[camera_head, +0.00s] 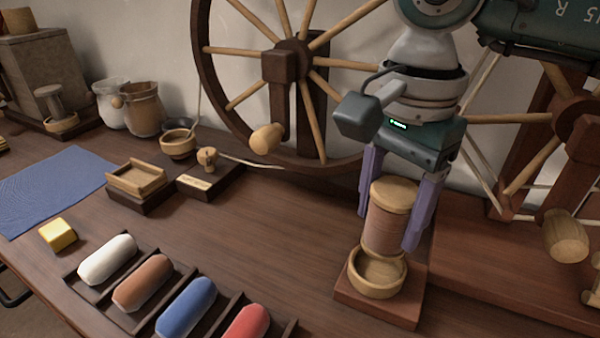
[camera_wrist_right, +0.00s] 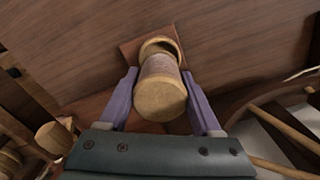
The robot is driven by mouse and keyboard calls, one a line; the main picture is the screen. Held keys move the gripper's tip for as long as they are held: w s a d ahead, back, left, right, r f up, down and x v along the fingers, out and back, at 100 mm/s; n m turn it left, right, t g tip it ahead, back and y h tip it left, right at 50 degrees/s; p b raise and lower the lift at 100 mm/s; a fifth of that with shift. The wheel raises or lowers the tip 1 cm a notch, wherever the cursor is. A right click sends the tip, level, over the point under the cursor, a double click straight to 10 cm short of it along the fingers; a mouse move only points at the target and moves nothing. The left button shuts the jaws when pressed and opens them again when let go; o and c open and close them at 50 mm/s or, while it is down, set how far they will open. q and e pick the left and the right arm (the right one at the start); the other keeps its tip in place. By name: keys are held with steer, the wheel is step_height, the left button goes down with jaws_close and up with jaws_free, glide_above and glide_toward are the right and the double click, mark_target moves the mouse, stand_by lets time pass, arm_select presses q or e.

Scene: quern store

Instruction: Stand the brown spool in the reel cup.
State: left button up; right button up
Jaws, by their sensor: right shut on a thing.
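The brown spool (camera_head: 385,228) has pale wooden ends and stands nearly upright between the purple fingers of my right gripper (camera_head: 389,228), which is shut on it. The reel cup (camera_head: 377,284) is a round wooden cup on a square reddish base. The spool's lower end shows just above and behind the cup's front opening; whether it is inside the rim I cannot tell. In the right wrist view the spool (camera_wrist_right: 160,88) is seen end-on between the fingers (camera_wrist_right: 159,76), with the cup (camera_wrist_right: 160,45) partly hidden beyond it. My left gripper is not in view.
A large spoked wheel (camera_head: 290,60) stands behind, left of my right arm. A rack (camera_head: 178,312) holds white, brown, blue and red rolls at the front. A yellow block (camera_head: 58,234), a blue cloth (camera_head: 50,190) and a wooden tray (camera_head: 137,178) lie left. Table between is clear.

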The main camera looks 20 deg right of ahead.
mark_target(383, 241)
steer(key=shift+f+b, duration=0.45)
steer(key=shift+f, duration=1.8)
steer(key=shift+f, duration=0.1)
